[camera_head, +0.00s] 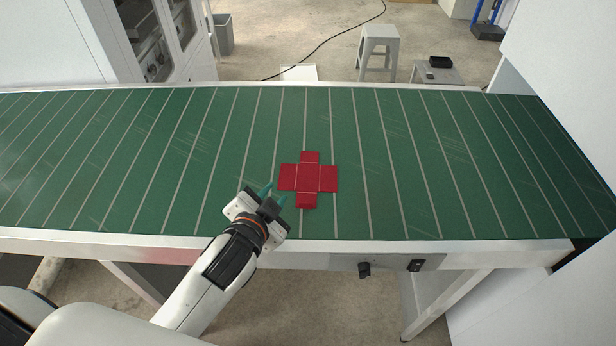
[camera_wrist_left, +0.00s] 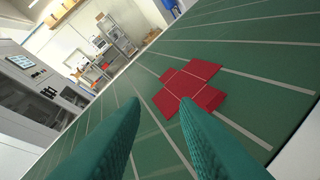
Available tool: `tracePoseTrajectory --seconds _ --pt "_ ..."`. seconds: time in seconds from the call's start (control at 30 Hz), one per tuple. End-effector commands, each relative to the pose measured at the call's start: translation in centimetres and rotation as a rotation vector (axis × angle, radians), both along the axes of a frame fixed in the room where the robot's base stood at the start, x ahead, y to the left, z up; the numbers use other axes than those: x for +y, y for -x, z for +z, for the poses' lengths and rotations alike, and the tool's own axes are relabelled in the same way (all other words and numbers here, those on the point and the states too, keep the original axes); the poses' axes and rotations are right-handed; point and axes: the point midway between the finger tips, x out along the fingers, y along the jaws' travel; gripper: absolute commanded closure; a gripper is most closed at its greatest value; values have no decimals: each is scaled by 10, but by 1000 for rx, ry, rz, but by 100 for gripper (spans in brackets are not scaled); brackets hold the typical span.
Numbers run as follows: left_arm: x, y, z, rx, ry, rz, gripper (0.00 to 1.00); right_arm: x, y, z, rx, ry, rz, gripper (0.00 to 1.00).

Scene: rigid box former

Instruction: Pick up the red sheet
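The red sheet (camera_head: 308,178) is a flat cross-shaped piece with fold lines, lying on the green conveyor belt (camera_head: 400,165). It also shows in the left wrist view (camera_wrist_left: 188,86), beyond the fingertips. My left gripper (camera_head: 272,193) is just left of the sheet's lower left side in the head view, apart from it. Its two green fingers (camera_wrist_left: 160,110) are spread with nothing between them. My right gripper is in neither view.
The belt has pale cross stripes and is otherwise bare. A metal rail (camera_head: 400,246) runs along its near edge, with a small control knob (camera_head: 364,269) below. White walls stand at both sides. Stools (camera_head: 378,48) and a bin (camera_head: 223,35) are on the floor behind.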

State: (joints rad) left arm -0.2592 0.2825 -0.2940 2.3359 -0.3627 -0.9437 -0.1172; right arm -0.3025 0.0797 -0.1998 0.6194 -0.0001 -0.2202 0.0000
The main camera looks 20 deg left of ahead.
Motion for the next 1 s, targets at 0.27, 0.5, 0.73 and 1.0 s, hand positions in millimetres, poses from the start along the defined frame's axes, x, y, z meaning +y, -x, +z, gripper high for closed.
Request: tracePoseTrajectory --seconds 0.27,0.5,0.73,1.0 --pt "-77 -60 139 -726 -502 -398 72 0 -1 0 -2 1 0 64" --pt "-171 -29 164 -1345 -1191 -983 72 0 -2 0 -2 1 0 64" --pt "-136 -30 74 -1494 -1863 -1746 72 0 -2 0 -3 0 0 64" --pt "-13 -58 32 926 1766 1992 72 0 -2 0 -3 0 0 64"
